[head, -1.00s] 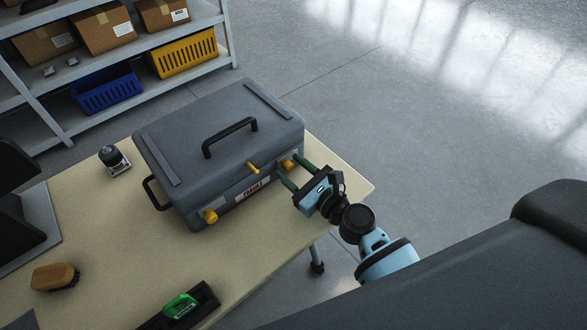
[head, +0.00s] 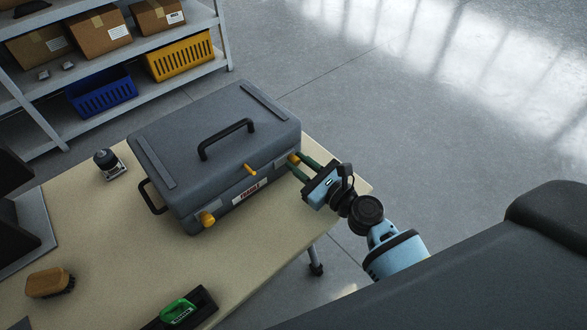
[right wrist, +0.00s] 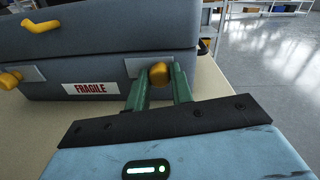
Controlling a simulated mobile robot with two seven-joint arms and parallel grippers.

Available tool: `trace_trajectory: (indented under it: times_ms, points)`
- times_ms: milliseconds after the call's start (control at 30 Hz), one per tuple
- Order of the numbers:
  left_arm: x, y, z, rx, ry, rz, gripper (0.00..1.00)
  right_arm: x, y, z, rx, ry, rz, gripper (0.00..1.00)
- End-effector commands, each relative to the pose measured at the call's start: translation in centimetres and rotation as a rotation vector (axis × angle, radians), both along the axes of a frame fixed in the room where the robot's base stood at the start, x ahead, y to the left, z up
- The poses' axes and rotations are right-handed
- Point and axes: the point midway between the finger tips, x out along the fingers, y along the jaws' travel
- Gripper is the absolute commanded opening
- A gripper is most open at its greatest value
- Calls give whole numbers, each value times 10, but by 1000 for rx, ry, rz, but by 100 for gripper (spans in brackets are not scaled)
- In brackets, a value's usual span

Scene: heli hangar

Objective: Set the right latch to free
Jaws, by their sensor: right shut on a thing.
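A grey case (head: 185,125) stands closed on the table. Its right latch, a yellow knob (head: 293,160) on a pale plate, is at the right of the front face; it also shows in the right wrist view (right wrist: 159,74), toward the right end of the plate. My right gripper (head: 300,166) has its green fingers on either side of this knob and is shut on it. The left latch (head: 207,219) has a similar yellow knob. A yellow lever (head: 250,169) sticks out higher, between the two latches. My left gripper is not in view.
A black handle (head: 227,138) tops the case. A dark stamp-like object (head: 106,160), a brush (head: 49,283) and a green item on a black holder (head: 178,310) are on the table (head: 130,250). A shelf with bins stands behind. Floor at right is clear.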

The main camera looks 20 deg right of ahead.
Motion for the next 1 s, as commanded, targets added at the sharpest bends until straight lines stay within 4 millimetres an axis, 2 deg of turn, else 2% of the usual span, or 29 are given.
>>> trace_trajectory:
  times_ms: [167, 200, 367, 700, 1000]
  points:
    - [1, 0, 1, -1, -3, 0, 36, 1, -5, 0, -2, -1, -12, 0]
    - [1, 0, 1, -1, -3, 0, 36, 1, -5, 0, -2, -1, -13, 25]
    - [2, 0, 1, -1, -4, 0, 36, 1, -5, 0, -2, -1, -11, 45]
    - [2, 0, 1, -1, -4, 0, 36, -3, -5, -1, -2, 1, -9, 45]
    - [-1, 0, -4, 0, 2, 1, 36, -44, -22, -2, -1, 3, -10, 45]
